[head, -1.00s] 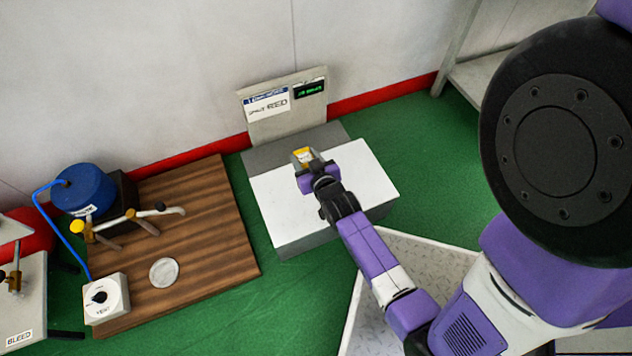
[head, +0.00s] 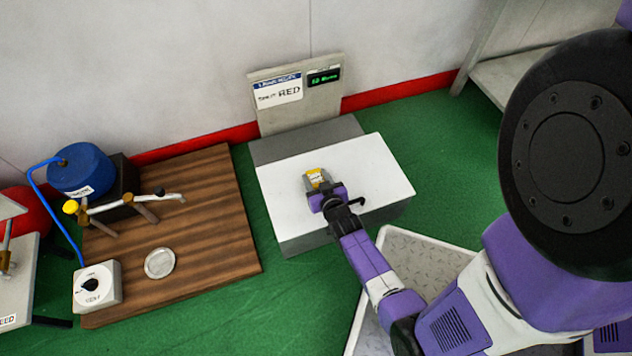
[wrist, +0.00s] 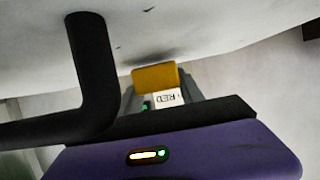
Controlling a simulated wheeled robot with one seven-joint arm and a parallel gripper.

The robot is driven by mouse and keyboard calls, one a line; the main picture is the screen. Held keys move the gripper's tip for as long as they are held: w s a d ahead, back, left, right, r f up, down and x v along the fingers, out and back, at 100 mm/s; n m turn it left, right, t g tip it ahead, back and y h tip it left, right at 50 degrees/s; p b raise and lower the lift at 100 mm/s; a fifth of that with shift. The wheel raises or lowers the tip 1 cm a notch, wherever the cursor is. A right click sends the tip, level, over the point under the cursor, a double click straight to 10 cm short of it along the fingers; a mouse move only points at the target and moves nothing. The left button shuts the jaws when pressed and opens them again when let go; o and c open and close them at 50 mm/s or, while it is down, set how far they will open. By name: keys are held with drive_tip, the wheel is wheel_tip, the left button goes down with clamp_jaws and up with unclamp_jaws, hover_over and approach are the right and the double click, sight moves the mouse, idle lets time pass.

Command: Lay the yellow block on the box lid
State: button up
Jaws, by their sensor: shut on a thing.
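The yellow block (head: 315,178) is between the fingers of my gripper (head: 319,184), which is shut on it. In the wrist view the pale lid surface (wrist: 210,30) lies close to the block, with a dark shadow there. I cannot tell whether they touch. My fingers hide part of the block.
A panel (head: 297,95) with a RED sign and green display stands behind the box. To the left, a wooden board (head: 200,230) carries a blue container (head: 82,172), a pipe, a round disc (head: 160,263) and a dial box (head: 97,287). Green floor is clear between them.

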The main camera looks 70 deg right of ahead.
drive_tip(key=shift+f, duration=0.4)
drive_tip(key=shift+f, duration=0.2)
drive_tip(key=o, duration=1.3)
drive_tip(key=shift+o, duration=0.2)
drive_tip(key=shift+r, duration=0.15)
